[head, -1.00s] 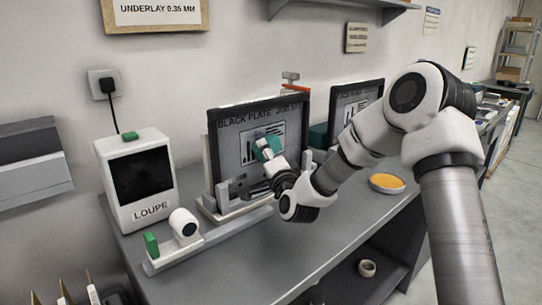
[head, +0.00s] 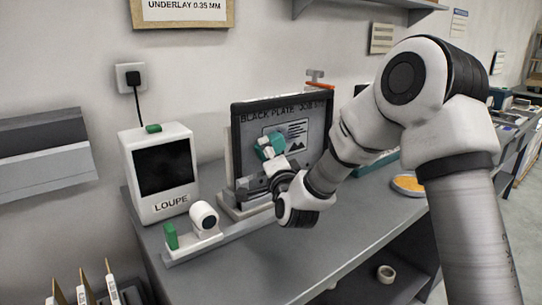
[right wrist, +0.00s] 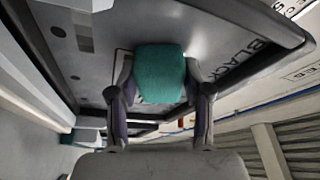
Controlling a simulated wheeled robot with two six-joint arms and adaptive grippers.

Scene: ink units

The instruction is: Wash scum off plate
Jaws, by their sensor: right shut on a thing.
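The black plate (head: 307,137) stands upright on its stand on the grey bench, with printed lines and a small picture on its face. My right gripper (head: 275,158) is at the plate's face, shut on a teal pad (head: 269,146). In the right wrist view the teal pad (right wrist: 161,74) sits between the two fingers of the right gripper (right wrist: 160,92), close to the plate (right wrist: 95,45). I cannot tell whether the pad touches the plate. No scum is clear to see. My left gripper is not in view.
A white loupe unit (head: 160,172) stands left of the plate. A rail (head: 195,243) with a white camera-like part (head: 205,218) and a green block (head: 171,236) lies in front. A dish of orange stuff (head: 408,184) is at right, partly behind my arm. The bench front (head: 270,265) is clear.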

